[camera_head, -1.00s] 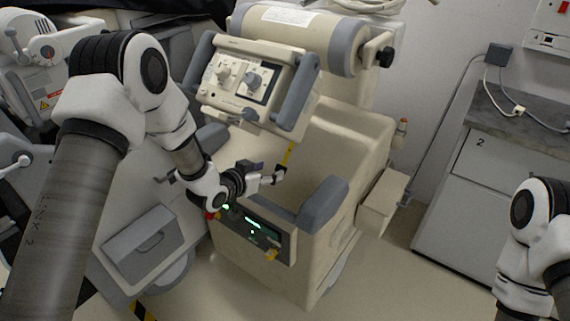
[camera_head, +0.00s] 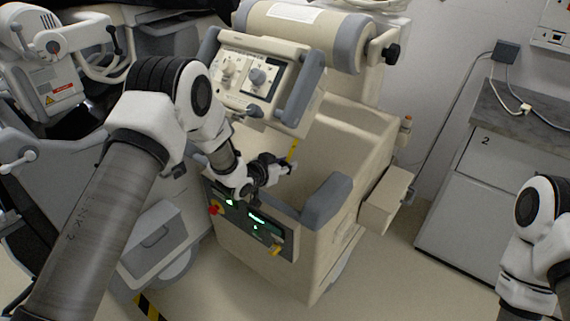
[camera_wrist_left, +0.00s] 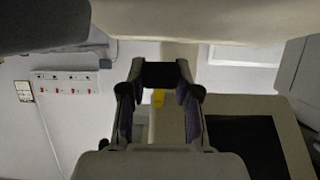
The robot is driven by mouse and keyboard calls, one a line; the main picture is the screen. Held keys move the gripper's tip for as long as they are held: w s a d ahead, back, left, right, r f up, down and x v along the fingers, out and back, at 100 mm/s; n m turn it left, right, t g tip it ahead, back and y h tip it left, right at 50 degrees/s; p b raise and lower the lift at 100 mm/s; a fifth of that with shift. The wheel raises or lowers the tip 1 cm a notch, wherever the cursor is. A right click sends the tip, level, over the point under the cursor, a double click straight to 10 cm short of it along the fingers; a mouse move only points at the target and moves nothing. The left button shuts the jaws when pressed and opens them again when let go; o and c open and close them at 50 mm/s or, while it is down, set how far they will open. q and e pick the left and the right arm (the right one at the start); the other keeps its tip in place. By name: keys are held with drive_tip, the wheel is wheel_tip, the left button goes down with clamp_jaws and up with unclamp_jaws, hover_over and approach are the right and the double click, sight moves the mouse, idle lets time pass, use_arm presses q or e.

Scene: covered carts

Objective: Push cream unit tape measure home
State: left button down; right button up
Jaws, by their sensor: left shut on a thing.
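The cream unit (camera_head: 345,140) stands in the middle of the head view, with a grey-handled control panel on top. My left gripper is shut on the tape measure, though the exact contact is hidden. My right arm shows at lower right; its gripper is out of view.
A grey armrest-like pad (camera_head: 327,200) lies just right of the left gripper. A green-lit panel (camera_head: 258,222) with a red knob is below it. A grey cabinet (camera_head: 480,200) stands at right, with clear floor between. White equipment crowds the left.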

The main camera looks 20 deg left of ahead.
use_arm(q)
drive_tip(key=shift+w+d+r+p, duration=0.15)
drive_tip(key=shift+w+d+r, duration=0.05)
drive_tip(key=shift+w+r, duration=0.4)
drive_tip(key=shift+w+d+r+p, duration=0.15)
drive_tip(key=shift+w+r, duration=0.35)
drive_tip(key=shift+r, duration=0.2)
drive_tip(key=c, duration=0.8)
unclamp_jaws()
drive_tip(key=shift+s, duration=0.1)
drive_tip(key=v, duration=1.2)
